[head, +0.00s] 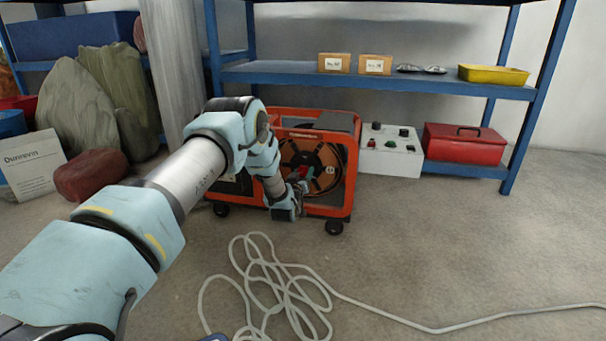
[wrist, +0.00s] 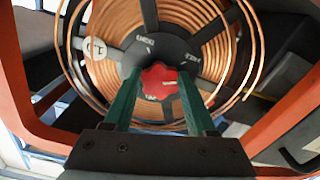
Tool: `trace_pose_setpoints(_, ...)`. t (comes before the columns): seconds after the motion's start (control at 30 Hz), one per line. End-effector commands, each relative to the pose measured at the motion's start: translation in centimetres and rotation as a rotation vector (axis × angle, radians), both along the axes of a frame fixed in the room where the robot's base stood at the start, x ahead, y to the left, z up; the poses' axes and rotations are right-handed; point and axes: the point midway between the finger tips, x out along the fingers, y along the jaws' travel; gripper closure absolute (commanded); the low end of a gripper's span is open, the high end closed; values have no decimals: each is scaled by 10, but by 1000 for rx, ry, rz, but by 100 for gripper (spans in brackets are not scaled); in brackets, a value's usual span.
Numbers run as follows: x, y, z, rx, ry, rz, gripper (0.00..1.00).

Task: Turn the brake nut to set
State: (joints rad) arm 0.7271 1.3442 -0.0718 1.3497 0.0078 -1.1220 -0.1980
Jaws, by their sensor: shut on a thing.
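The brake nut (wrist: 160,82) is a red lobed knob at the centre of a dark spoked hub, in the middle of the wrist view. My gripper (wrist: 160,88) has its two green fingers on either side of the nut and is shut on it. Behind the nut is a spool (wrist: 98,72) wound with copper-coloured wire. In the head view the spool (head: 322,160) sits inside an orange-framed wheeled machine (head: 352,180), and my gripper (head: 303,185) reaches to its hub. My arm hides the machine's left part. The lettering on the hub is too small to read surely.
A grey-white control box (head: 392,158) and a red toolbox (head: 465,145) stand right of the machine. A blue shelf (head: 420,82) above holds small boxes and a yellow tray (head: 493,74). A loose pale cable (head: 275,290) lies on the floor in front. The floor at right is mostly clear.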

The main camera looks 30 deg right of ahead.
Motion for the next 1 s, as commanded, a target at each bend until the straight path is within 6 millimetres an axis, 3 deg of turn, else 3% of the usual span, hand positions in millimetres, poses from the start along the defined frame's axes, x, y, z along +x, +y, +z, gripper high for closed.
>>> trace_pose_setpoints(0.1, 0, 0, 0, 0, 0, 0, 99)
trace_pose_setpoints(0.47, 0, 0, 0, 47, -44, 0, 99)
trace_pose_setpoints(1.0, -1, -1, 1, 372, -347, -1, 99)
